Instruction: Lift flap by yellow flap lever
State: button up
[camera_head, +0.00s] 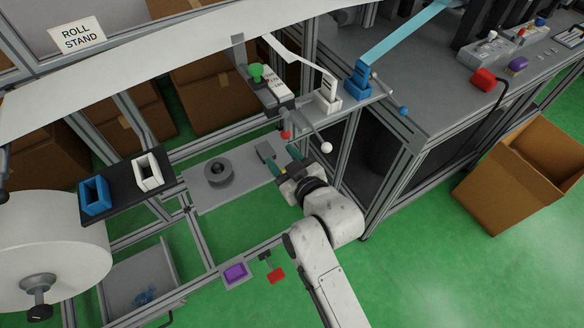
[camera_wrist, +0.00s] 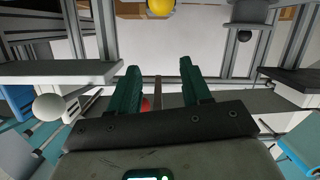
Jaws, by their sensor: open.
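A yellow knob (camera_wrist: 160,7), which looks like the end of the flap lever, shows at the top edge of the wrist view and is partly cut off. It lies beyond my open fingertips, roughly in line with the gap between them. No yellow lever shows clearly in the head view; my gripper may hide it. My gripper (camera_head: 283,160) has teal fingers, spread and empty, above the lower frame right of the grey plate. The fingers also show in the wrist view (camera_wrist: 159,68). I cannot tell which part is the flap.
A red knob (camera_head: 286,134) hangs close behind my gripper, and a white ball knob (camera_head: 326,147) is to its right. A round grey part (camera_head: 218,171) sits on the plate to the left. Frame posts stand close on the right. A purple button (camera_head: 235,273) is in front.

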jog(key=v, duration=0.4)
jog(key=shift+s+d, duration=0.15)
jog(key=shift+s, duration=0.05)
dwell(0.3)
